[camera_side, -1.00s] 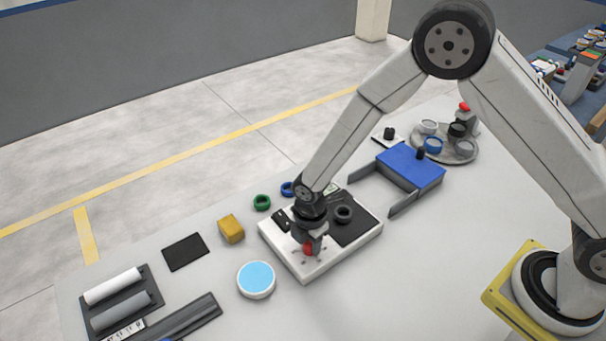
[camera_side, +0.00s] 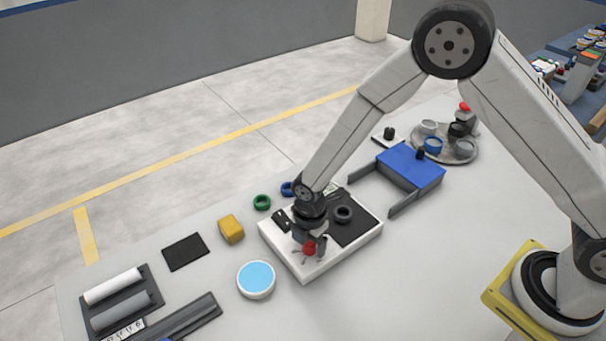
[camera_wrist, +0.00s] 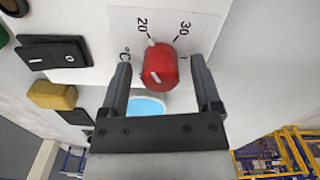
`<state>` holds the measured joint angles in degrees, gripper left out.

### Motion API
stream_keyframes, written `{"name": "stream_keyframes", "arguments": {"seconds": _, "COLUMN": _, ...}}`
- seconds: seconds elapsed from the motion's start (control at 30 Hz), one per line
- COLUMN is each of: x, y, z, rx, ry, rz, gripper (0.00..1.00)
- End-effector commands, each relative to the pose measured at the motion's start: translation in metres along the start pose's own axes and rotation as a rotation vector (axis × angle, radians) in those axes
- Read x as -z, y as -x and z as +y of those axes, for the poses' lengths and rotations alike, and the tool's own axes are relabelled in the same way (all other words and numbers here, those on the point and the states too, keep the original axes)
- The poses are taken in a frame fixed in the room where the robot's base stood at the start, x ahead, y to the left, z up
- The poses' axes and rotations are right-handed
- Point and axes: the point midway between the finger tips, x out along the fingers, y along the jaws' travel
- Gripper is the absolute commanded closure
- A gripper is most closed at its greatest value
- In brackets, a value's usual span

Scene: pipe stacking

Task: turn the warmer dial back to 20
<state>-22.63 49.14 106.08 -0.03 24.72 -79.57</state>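The red warmer dial (camera_wrist: 160,66) stands on the white warmer (camera_side: 292,265), near its front left edge. In the wrist view, the figures 20 and 30 are printed on the panel beyond the dial. A white line shows on the dial's face; I cannot tell exactly which value it points to. My gripper (camera_wrist: 165,88) is open, with one finger on each side of the dial and a visible gap on both sides. In the side view, my gripper (camera_side: 309,243) is low over the dial (camera_side: 309,248) and partly hides it.
A dark ring (camera_side: 343,214) sits on the warmer's black plate. A black rocker switch (camera_wrist: 55,53) is beside the dial. A light-blue round pad (camera_side: 256,279), a yellow block (camera_side: 231,228) and a blue-topped fixture (camera_side: 411,166) stand around the warmer. The table's front right is clear.

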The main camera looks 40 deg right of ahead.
Motion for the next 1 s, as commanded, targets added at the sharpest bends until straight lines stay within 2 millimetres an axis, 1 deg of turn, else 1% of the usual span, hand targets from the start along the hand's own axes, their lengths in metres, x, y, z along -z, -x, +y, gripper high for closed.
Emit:
{"name": "stream_keyframes", "arguments": {"seconds": 0.17, "x": 0.000, "y": 0.001, "z": 0.000, "rx": 0.001, "ry": -0.001, "rz": 0.000, "gripper": 0.19}}
{"name": "stream_keyframes", "arguments": {"seconds": 0.37, "x": 0.000, "y": 0.010, "z": 0.000, "rx": 0.000, "ry": -0.001, "rz": 0.000, "gripper": 0.19}}
{"name": "stream_keyframes", "arguments": {"seconds": 0.57, "x": 0.000, "y": 0.029, "z": 0.000, "rx": -0.001, "ry": -0.001, "rz": 0.000, "gripper": 0.19}}
{"name": "stream_keyframes", "arguments": {"seconds": 0.8, "x": 0.000, "y": 0.057, "z": 0.001, "rx": -0.003, "ry": 0.000, "rz": 0.001, "gripper": 0.19}}
{"name": "stream_keyframes", "arguments": {"seconds": 1.0, "x": 0.000, "y": 0.073, "z": 0.000, "rx": -0.001, "ry": 0.000, "rz": 0.000, "gripper": 0.19}}
